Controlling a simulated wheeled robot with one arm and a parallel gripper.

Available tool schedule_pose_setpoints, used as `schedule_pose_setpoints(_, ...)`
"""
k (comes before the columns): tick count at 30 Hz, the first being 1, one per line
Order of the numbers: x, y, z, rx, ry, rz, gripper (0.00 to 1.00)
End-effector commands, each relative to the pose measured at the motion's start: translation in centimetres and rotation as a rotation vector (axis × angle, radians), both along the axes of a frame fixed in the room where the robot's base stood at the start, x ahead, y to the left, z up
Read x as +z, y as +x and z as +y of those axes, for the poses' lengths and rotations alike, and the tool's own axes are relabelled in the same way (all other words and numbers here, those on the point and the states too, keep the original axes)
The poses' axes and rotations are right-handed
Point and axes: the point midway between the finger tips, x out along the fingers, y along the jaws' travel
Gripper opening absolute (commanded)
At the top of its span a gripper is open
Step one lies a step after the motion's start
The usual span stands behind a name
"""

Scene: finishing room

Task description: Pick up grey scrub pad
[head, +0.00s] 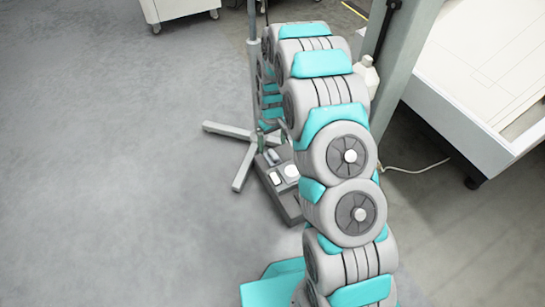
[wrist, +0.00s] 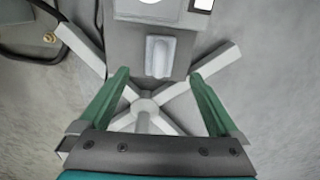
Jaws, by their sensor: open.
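A light grey, rounded oblong pad (wrist: 160,56), which looks like the scrub pad, lies on the near end of a dark grey platform in the wrist view. In the head view the pad (head: 272,157) is small, at the platform's far end. My gripper (wrist: 159,76) is open and empty, its two green fingers apart on either side of the pad's line in the wrist view. The pad appears beyond the fingertips; the gap in height cannot be told. In the head view my arm hides most of the gripper, with a bit of green (head: 261,142) showing.
The platform (head: 291,207) also bears a round white thing (head: 291,170) and a small white block (head: 275,178). A pole stand with spread grey legs (head: 226,129) stands beside it. A white bottle (head: 367,75) and grey post are right. Floor at left is clear.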

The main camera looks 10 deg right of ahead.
Motion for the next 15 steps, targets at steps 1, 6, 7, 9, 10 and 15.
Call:
schedule_pose_setpoints(1,-0.7,-0.1,0.0,0.000,0.000,0.002,0.97)
schedule_pose_setpoints(6,-2.2,-0.1,0.0,0.000,-0.001,0.002,0.97)
schedule_pose_setpoints(7,-2.4,-0.1,0.0,0.000,-0.001,0.002,0.97)
schedule_pose_setpoints(9,-2.9,-0.1,0.0,0.000,-0.001,0.002,0.97)
schedule_pose_setpoints(10,-3.3,-0.1,0.0,0.000,-0.001,0.002,0.97)
schedule_pose_setpoints(15,-5.8,-0.1,-0.1,0.000,0.000,0.004,0.97)
